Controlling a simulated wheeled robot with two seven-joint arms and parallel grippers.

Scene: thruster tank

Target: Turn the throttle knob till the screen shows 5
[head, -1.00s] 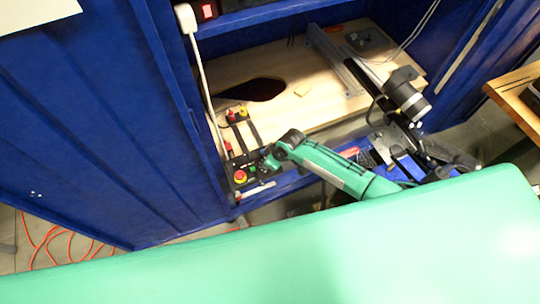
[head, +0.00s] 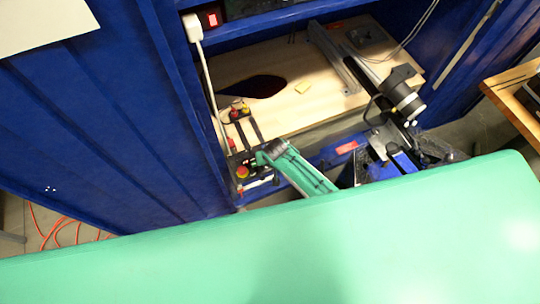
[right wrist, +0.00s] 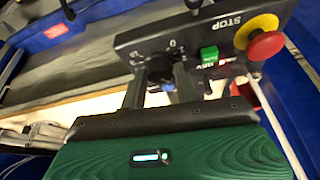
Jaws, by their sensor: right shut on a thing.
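A dark control box (right wrist: 215,50) carries a black round knob (right wrist: 159,68) with printed marks around it; a "0" is legible above it. My right gripper (right wrist: 160,86) has one finger on each side of the knob and is shut on it. In the head view the box (head: 243,167) sits at the front left of the blue cabinet, with my right arm (head: 290,165) reaching it from the right. A small red-lit panel (head: 210,18) shows at the top of the cabinet; I cannot read a number on it. My left gripper is not in view.
A red stop button (right wrist: 265,45) with a yellow collar and a green button (right wrist: 209,55) sit right of the knob. A black motor on a rail (head: 403,95) stands to the right.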

